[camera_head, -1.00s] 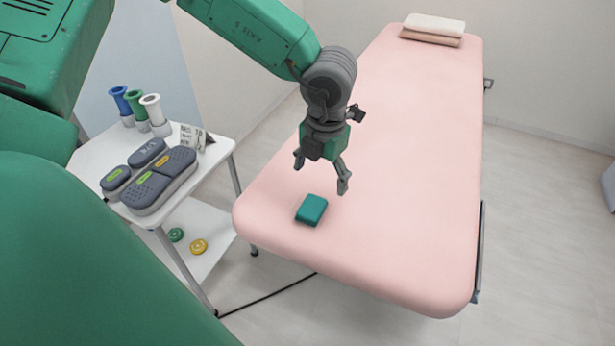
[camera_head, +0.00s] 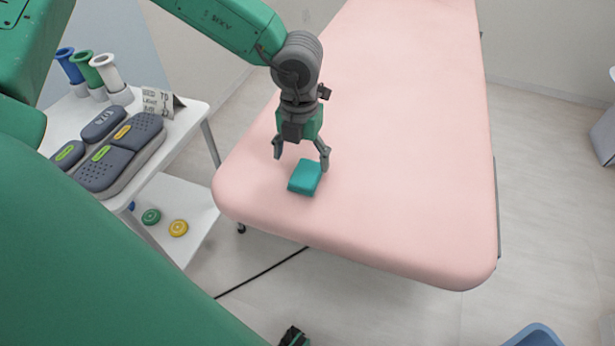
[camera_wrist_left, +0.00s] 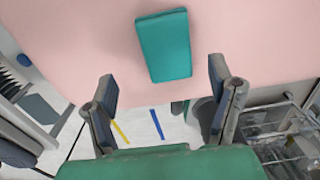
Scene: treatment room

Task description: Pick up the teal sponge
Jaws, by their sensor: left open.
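The teal sponge (camera_head: 305,177) lies flat on the pink treatment bed (camera_head: 400,190), close to its near-left end. My left gripper (camera_head: 301,160) is open and points down just behind and above the sponge in the head view. In the left wrist view the sponge (camera_wrist_left: 164,46) lies ahead of the gripper (camera_wrist_left: 168,90), roughly in line with the gap between the two open fingers. Nothing is between the fingers.
A white side table (camera_head: 190,118) stands left of the bed with grey devices (camera_head: 120,150), coloured cylinders and a small sign. Its lower shelf holds a green and a yellow disc (camera_head: 178,228). A cable runs over the floor. A blue bin (camera_head: 535,336) shows at bottom right.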

